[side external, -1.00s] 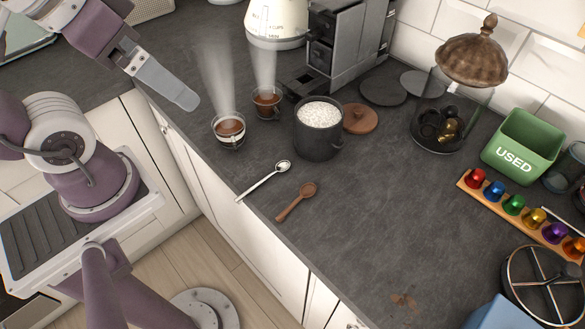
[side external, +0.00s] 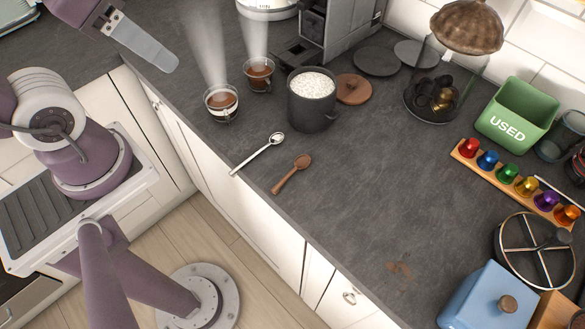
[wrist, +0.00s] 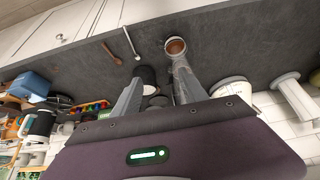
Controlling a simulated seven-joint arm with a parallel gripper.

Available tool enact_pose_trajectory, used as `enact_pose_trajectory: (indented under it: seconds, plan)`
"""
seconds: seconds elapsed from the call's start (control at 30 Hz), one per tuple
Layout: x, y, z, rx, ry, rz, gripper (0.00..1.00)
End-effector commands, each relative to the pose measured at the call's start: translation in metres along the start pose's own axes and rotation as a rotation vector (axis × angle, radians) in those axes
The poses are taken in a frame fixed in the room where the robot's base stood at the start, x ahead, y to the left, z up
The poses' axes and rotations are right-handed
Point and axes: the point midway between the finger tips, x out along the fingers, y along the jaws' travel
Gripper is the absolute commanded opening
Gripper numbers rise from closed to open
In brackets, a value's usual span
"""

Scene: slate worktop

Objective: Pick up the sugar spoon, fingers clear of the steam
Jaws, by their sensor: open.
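Two spoons lie on the slate worktop near its front edge: a silver one (side external: 258,154) and a brown wooden one (side external: 292,174). Which is the sugar spoon is not marked. They also show at the top of the wrist view, silver (wrist: 132,42) and wooden (wrist: 112,53). A dark pot of white sugar-like grains (side external: 311,112) stands behind them. Steam rises from two coffee cups, a nearer one (side external: 221,113) and a farther one (side external: 259,84). My gripper (wrist: 158,72) is open and empty, raised left of the steam in the side view; one finger shows clearly there.
A coffee machine (side external: 338,32) and glass jar (side external: 432,95) stand behind. A wooden lid (side external: 353,90) lies beside the pot. A green USED bin (side external: 518,112), capsule rack (side external: 512,186) and blue box (side external: 487,301) are at right. The worktop right of the spoons is mostly clear.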

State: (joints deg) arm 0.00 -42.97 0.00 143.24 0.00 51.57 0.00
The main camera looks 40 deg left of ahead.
Motion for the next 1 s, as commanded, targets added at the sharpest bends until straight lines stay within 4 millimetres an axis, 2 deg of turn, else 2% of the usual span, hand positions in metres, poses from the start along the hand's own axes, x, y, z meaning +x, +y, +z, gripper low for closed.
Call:
enact_pose_trajectory:
  seconds: [0.07,0.33,0.37,0.43,0.47,0.53,0.63,0.7,0.8,0.9,1.0]
  plan:
    - [0.0,0.0,0.0,0.0,0.0,0.0,0.35]
    - [0.0,0.0,0.0,0.008,-0.002,0.0,0.35]
    - [0.001,0.001,-0.001,0.035,-0.007,0.0,0.35]
    - [0.008,0.006,-0.008,0.209,-0.043,0.002,0.35]
    - [0.013,0.01,-0.012,0.339,-0.067,0.007,0.35]
    - [0.032,0.026,-0.024,0.743,-0.133,0.043,0.35]
    - [0.067,0.062,-0.033,1.43,-0.208,0.166,0.35]
    - [0.094,0.092,-0.03,1.883,-0.221,0.29,0.35]
    - [0.126,0.13,-0.016,2.413,-0.18,0.484,0.35]
    - [0.147,0.157,0.001,2.757,-0.104,0.641,0.35]
    - [0.157,0.169,0.011,2.922,-0.049,0.727,0.35]
